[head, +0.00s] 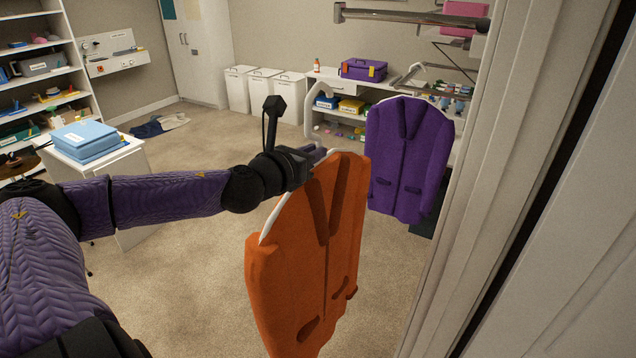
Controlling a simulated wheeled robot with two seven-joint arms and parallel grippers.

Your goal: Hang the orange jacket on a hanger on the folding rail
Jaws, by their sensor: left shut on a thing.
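The orange jacket (309,262) hangs on a white hanger (268,222), whose pale hook (312,112) rises above the collar. My left gripper (316,156) is shut on the hanger near its neck and holds it up in the air; the grip itself is partly hidden. The orange jacket's hook is left of and apart from both bars. My right gripper is not in view.
A purple jacket (408,150) hangs below the lower bar, close right of the orange one. A pale door frame (520,150) fills the right side. White bins (272,92) and a low shelf unit (340,82) stand behind. The carpet (190,260) is mostly clear.

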